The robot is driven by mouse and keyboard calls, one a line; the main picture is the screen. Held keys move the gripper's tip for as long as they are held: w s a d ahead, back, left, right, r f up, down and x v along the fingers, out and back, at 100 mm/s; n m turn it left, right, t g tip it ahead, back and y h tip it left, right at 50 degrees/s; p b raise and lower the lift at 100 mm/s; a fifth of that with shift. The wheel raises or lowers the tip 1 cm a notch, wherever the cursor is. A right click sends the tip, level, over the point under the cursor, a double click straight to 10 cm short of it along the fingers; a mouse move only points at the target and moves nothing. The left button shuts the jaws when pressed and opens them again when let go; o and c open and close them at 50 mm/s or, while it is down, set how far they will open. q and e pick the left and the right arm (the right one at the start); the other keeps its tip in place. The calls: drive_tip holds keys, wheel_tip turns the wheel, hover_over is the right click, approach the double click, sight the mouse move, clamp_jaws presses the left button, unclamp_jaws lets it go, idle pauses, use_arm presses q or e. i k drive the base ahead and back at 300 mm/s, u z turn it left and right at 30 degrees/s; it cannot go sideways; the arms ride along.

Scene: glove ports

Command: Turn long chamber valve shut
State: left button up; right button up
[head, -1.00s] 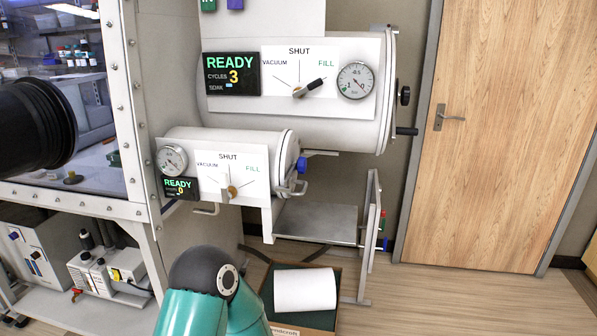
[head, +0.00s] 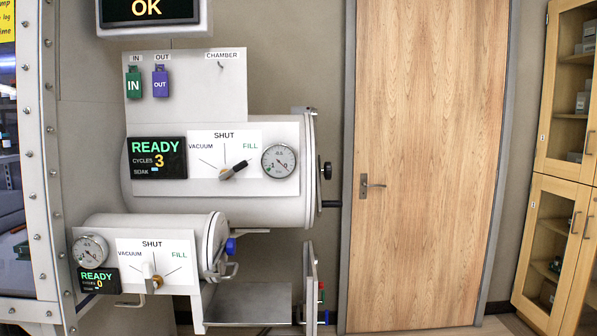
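Two white cylindrical chambers are mounted one above the other; no label in view says which is the long one. The upper, larger chamber (head: 262,213) has a valve with a black handle (head: 235,170) on a white dial plate. The handle points up and right, toward FILL, not SHUT at the top. The lower, smaller chamber (head: 190,230) has a valve with a pale and tan knob (head: 151,275) on its own plate; I cannot tell which mark it points to. Neither of my grippers is in view.
Displays beside the dials read READY, with cycles 3 above (head: 157,158) and 0 below (head: 98,281). Round gauges (head: 279,161) sit by each dial. Green IN and purple OUT tags (head: 160,82) hang above. A wooden door (head: 425,150) and a cabinet (head: 565,200) stand right.

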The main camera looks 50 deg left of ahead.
sight(238, 167)
drive_tip(key=z, duration=0.45)
drive_tip(key=i, duration=1.4)
drive_tip(key=u, duration=3.65)
drive_tip(key=i, duration=1.05)
drive_tip(key=z, duration=0.45)
